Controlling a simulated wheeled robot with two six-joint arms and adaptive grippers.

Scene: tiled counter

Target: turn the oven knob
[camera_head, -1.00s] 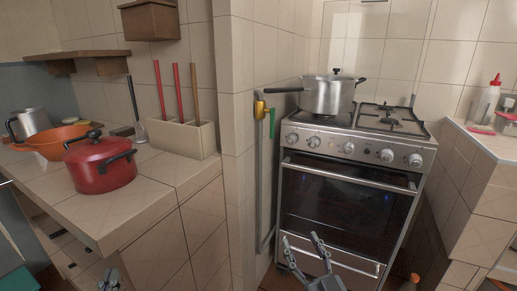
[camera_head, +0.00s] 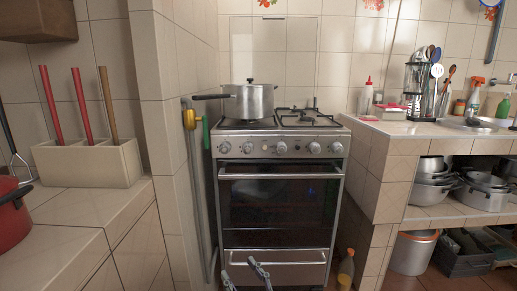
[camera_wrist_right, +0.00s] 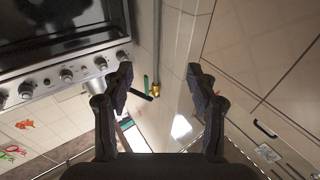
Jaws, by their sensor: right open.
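The oven is part of a steel stove (camera_head: 279,190) against the tiled wall. A row of several oven knobs runs along its front panel, with one at the left end (camera_head: 225,147), one in the middle (camera_head: 281,148) and one at the right end (camera_head: 337,147). My right gripper (camera_head: 244,274) is open and empty, low in front of the oven's lower drawer, well below the knobs. In the right wrist view its spread fingers (camera_wrist_right: 158,78) have the knobs (camera_wrist_right: 66,76) on their left, apart from them. My left gripper is out of view.
A steel pot (camera_head: 249,101) stands on the left burner, handle pointing left. A tiled wall edge with a yellow-fitted pipe (camera_head: 189,119) flanks the stove on the left. A tiled counter (camera_head: 400,127) flanks it on the right. A bottle (camera_head: 346,268) stands on the floor.

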